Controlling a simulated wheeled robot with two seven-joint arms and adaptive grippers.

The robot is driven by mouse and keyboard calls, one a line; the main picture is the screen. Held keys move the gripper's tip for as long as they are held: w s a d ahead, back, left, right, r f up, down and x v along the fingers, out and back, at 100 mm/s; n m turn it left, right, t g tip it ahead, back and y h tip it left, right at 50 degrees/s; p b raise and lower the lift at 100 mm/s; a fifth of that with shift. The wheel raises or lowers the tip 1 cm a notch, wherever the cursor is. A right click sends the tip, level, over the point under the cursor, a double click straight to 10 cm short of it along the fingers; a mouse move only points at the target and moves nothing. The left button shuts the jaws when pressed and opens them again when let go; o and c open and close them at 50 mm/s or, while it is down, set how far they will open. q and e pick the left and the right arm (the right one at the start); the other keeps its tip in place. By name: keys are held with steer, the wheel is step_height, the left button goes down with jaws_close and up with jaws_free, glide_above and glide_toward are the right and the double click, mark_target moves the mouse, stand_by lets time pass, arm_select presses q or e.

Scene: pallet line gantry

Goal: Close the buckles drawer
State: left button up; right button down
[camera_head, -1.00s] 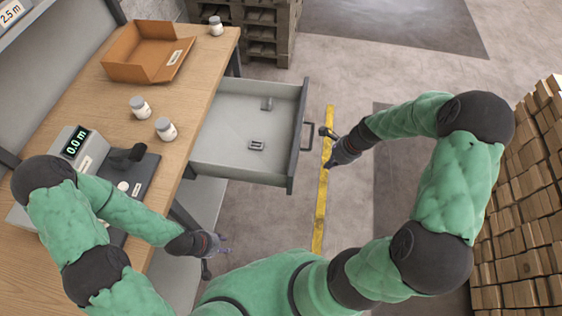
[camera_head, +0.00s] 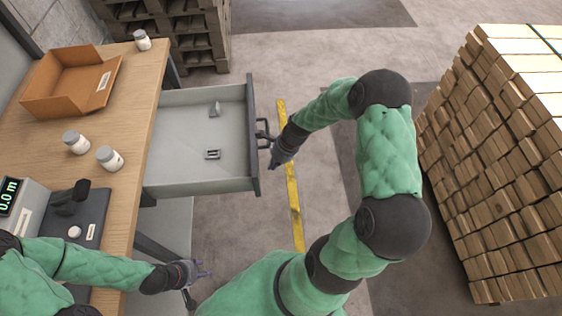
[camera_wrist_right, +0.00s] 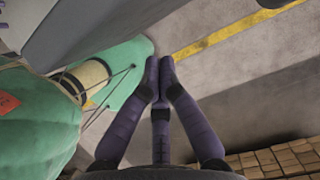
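The grey drawer (camera_head: 185,170) is pulled out from under the wooden workbench. It holds a small buckle-like metal piece (camera_head: 212,154) and another small grey piece (camera_head: 214,109). Its dark handle (camera_head: 264,132) is on the outer front face. My right gripper (camera_head: 273,165) is at the front side of the drawer, close beside the handle; contact is unclear. In the right wrist view its purple fingers (camera_wrist_right: 160,65) are together at the tips with nothing visible between them. My left gripper (camera_head: 200,285) is low, near the bench's front edge, its fingers apart and empty.
A stack of wood (camera_head: 490,180) stands at the right. A yellow floor line (camera_head: 293,200) runs past the drawer front, where the floor is clear.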

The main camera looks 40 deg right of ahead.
steer(key=shift+w+a, duration=0.3)
steer(key=shift+a, duration=0.2)
steer(key=shift+w+a, duration=0.25)
steer(key=shift+a, duration=0.25)
steer(key=shift+r, duration=0.1)
steer(key=w+a+p, duration=0.3)
steer(key=w+a, duration=0.3)
steer(key=a, duration=0.4)
steer(key=w+a+p, duration=0.3)
steer(key=w+a, duration=0.4)
steer(key=a, duration=0.4)
steer(key=w+a+p, duration=0.2)
steer(key=w+a, duration=0.4)
steer(key=a, duration=0.5)
steer(key=shift+w+a+p, duration=0.2)
steer(key=shift+w+p, duration=0.2)
steer(key=shift+w+a, duration=0.4)
steer(key=shift+a, duration=0.15)
steer(key=shift+d, duration=0.15)
